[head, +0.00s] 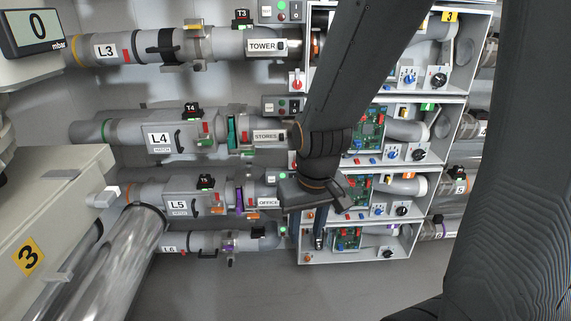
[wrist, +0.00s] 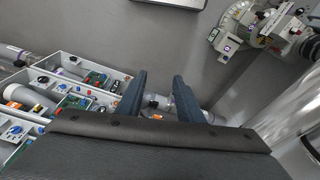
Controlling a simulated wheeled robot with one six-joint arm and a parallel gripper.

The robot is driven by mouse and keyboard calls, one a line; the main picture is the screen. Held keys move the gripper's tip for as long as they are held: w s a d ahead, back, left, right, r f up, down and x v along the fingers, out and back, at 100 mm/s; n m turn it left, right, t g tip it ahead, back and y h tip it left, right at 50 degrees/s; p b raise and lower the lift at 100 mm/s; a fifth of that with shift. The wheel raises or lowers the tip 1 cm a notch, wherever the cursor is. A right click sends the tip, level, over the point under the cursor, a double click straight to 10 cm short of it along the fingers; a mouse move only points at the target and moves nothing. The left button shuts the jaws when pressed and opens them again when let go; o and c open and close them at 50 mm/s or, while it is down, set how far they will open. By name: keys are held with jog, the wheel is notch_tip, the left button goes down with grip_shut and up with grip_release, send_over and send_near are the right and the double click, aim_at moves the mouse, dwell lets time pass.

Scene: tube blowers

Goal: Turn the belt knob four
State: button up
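Stacked open boxes at centre right each carry small dials. I cannot read a label naming one of them the belt knob four. The lowest box (head: 375,254) has a dark knob (head: 388,252) at its lower right. The boxes above have black knobs at the top (head: 438,79), below it (head: 418,154) and third down (head: 402,211). My gripper (head: 319,240) hangs in front of the left part of the lowest box and hides some of it. In the wrist view my gripper (wrist: 159,78) has its two dark fingers apart, with nothing held between them.
Grey pipes L3 (head: 107,50), L4 (head: 160,139), L5 (head: 178,205) and L6 (head: 169,249) run left of the boxes. The floor (head: 230,290) below is clear.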

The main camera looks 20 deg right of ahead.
jog(key=w+d+f+m+t+h+b, duration=0.1)
jog(key=w+d+f+t, duration=0.3)
jog(key=w, duration=1)
jog(key=w+d+f+m+t+h, duration=0.1)
jog(key=w+d+f+t, duration=0.3)
jog(key=w+d, duration=0.6)
jog(key=w+d+f+m+t+h+b, duration=0.1)
jog(key=w+d+t, duration=0.6)
jog(key=w, duration=1.3)
jog(key=shift+w+d+f+t+h+b, duration=0.25)
jog(key=shift+d+f+h, duration=0.45)
jog(key=shift+f, duration=0.7)
jog(key=shift+a, duration=0.1)
